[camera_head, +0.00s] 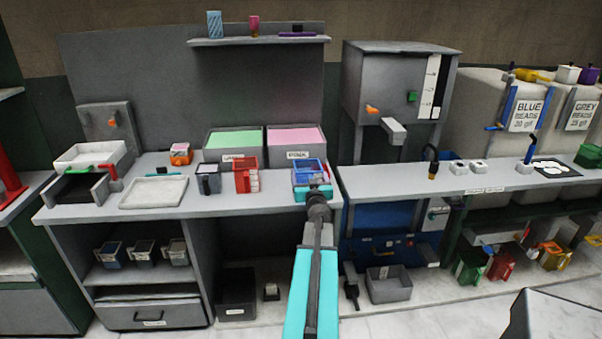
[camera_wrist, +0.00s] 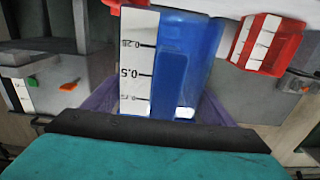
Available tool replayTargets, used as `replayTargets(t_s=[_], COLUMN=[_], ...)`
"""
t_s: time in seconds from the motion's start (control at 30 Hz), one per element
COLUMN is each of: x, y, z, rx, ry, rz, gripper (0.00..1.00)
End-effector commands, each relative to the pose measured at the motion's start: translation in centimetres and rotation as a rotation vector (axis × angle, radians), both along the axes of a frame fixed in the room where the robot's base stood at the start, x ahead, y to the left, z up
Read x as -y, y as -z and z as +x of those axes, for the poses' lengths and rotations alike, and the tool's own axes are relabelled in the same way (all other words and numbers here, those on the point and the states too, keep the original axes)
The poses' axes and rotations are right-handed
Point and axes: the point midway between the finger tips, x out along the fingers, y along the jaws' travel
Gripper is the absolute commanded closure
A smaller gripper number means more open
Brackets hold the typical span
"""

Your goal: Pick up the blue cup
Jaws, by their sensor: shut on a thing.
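The blue cup (camera_head: 308,172) is at the right end of the long grey counter in the head view, in front of the pink bin. My gripper (camera_head: 317,190) is at its near side, and my turquoise arm reaches up to it from below. In the wrist view the blue cup (camera_wrist: 190,60) fills the upper middle, with a white graduated scale on its wall. My gripper (camera_wrist: 160,115) is shut on the cup there; the fingertips are mostly hidden behind the dark bar. I cannot tell whether the cup's base touches the counter.
A red cup (camera_head: 246,177) with a white scale stands left of the blue cup, and a grey cup (camera_head: 208,181) stands further left. Bins with green (camera_head: 234,143) and pink (camera_head: 296,140) contents stand behind. The press (camera_head: 398,85) rises to the right.

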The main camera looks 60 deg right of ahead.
Motion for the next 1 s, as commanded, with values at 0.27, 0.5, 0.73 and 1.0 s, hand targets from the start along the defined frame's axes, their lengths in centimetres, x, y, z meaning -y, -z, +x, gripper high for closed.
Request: replayTargets(t_s=[0.27,0.5,0.73,1.0], x=[-0.52,-0.52,-0.53,-0.53], y=[-0.12,-0.11,-0.11,-0.11], z=[-1.15,-1.13,-1.11,-1.1], rx=[0.0,0.0,0.0,0.0], ry=[0.001,0.0,0.0,0.0], rz=[0.0,0.0,0.0,0.0], gripper=[0.46,0.46,0.46,0.46])
